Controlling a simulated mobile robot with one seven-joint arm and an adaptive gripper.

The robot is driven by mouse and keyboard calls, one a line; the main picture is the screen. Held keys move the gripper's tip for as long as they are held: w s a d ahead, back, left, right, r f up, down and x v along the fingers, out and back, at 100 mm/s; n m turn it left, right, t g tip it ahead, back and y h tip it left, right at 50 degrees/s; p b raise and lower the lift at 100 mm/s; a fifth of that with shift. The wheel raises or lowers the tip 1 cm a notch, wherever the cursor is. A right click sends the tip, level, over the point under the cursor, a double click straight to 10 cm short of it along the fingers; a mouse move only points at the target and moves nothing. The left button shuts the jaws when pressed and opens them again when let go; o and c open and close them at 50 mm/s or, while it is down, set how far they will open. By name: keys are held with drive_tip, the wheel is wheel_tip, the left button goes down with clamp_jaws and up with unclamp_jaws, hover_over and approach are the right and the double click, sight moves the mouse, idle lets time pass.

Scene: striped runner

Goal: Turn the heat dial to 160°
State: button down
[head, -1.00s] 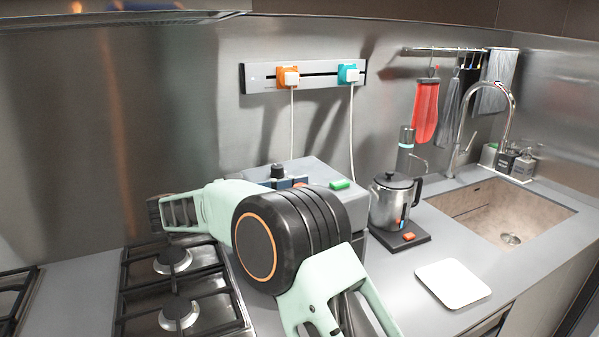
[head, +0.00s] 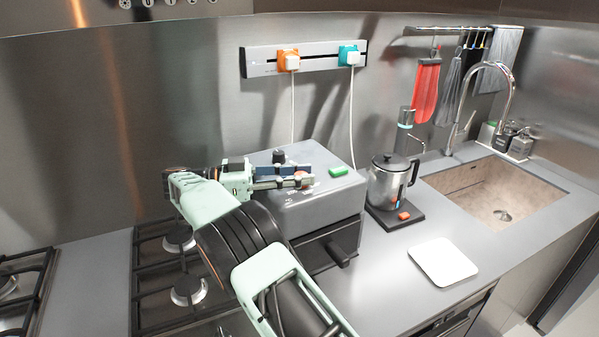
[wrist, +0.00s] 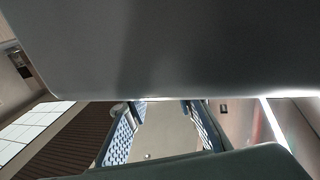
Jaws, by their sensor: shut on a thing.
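The grey box appliance (head: 325,205) stands on the counter, with a red round dial (head: 302,177) and a black knob (head: 279,156) on its top. My gripper (head: 298,178) reaches in from the left, low over the top, with its two blue-padded fingers on either side of the red dial. It is shut on that dial, which the fingers partly hide. The black knob stands just behind the far finger. The fingers also show in the wrist view (wrist: 160,130), apart, with the dial not visible there. The dial's markings are too small to read.
A green block or button (head: 339,171) lies right of the dial. A drawer handle (head: 342,258) sticks out in front. The kettle (head: 390,180) stands to the right, the gas hob (head: 185,265) lies left, and white cords (head: 351,120) hang behind.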

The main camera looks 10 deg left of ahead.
drive_tip(key=shift+d+f, duration=0.1)
drive_tip(key=shift+f, duration=0.05)
drive_tip(key=c, duration=1.6)
unclamp_jaws()
drive_tip(key=shift+r, duration=0.2)
wheel_tip(320, 180, up, 10)
drive_tip(key=shift+f, duration=0.1)
